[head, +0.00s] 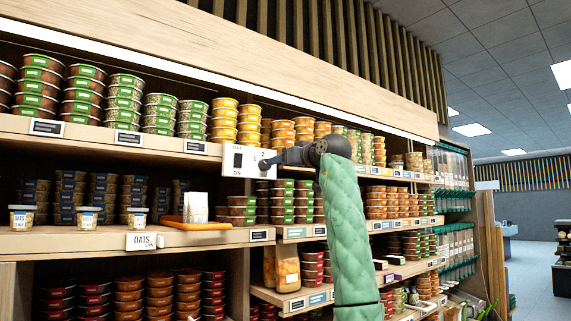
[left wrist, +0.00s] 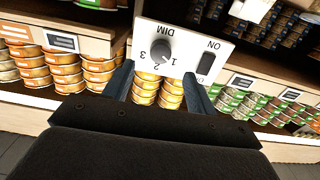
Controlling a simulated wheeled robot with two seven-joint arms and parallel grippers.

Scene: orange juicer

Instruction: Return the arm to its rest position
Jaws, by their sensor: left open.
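My left gripper (head: 268,162) is open and empty at the end of the green-sleeved left arm (head: 347,230), which rises from the bottom of the head view. Its fingers point left towards a white control panel (head: 232,169) on the shelf edge and cover the panel's right part. In the left wrist view the two open fingers (left wrist: 159,88) frame the panel (left wrist: 185,38), seen upside down. It has a grey dial (left wrist: 162,50) marked DIM and a dark ON switch (left wrist: 206,65). I cannot tell if the fingers touch the panel. The right gripper is not in view.
Shelves hold many stacked tubs (head: 124,100). An orange tray (head: 190,223) with a pale container (head: 195,207) sits on the middle shelf, near small OATS jars (head: 137,218). Open floor (head: 535,285) lies at the far right.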

